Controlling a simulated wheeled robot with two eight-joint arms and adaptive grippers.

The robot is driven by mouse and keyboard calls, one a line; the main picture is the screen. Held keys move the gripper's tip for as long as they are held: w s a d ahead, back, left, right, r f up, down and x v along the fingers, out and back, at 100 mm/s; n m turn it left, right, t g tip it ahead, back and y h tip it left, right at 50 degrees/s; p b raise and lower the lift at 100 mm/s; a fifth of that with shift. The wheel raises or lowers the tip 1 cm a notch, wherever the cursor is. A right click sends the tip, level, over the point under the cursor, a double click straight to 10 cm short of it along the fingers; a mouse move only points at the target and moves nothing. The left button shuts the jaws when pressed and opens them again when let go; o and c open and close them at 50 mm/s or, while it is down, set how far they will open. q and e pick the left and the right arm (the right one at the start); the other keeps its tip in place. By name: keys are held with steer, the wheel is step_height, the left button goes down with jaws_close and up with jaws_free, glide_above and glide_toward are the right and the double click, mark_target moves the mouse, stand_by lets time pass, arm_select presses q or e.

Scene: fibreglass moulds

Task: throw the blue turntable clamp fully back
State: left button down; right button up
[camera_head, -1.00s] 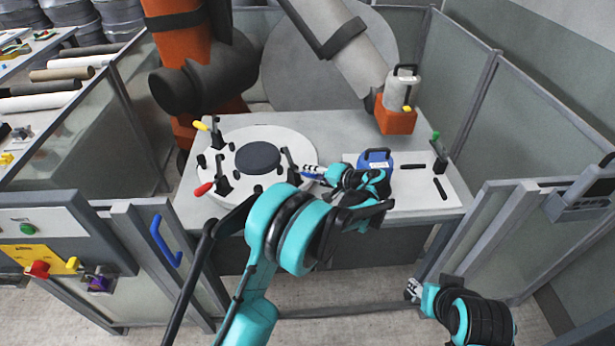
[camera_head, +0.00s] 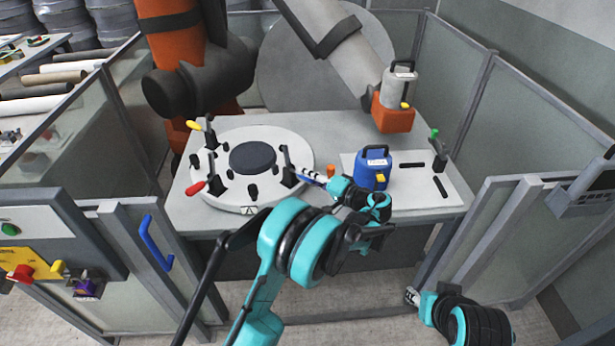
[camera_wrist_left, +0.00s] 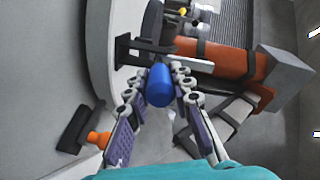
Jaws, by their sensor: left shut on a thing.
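The turntable (camera_head: 222,185) is a white disc with a dark centre pad on the grey table. The blue clamp stands on its right edge on a black bracket (camera_head: 288,168). Its blue handle (camera_head: 313,178) points outward to the right, low over the rim. My left gripper (camera_head: 311,176) is shut on this handle. In the left wrist view the blue handle (camera_wrist_left: 160,86) sits between the two fingers, its end facing the camera. My right gripper (camera_head: 411,296) is low at the right, away from the table; its fingers are too small to judge.
A red clamp (camera_head: 195,187) and a yellow clamp (camera_head: 194,125) stand on the turntable's left side. A blue block with a black handle (camera_head: 372,172) stands close to my left wrist. An orange-and-grey tool (camera_head: 395,115) is behind it. A green-handled clamp (camera_head: 436,145) stands at right.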

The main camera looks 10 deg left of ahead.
arm_select(q)
steer(key=c, duration=1.3)
jaws_free()
steer(key=shift+f, duration=0.1)
steer(key=v, duration=1.2)
steer(key=shift+w+d, duration=0.1)
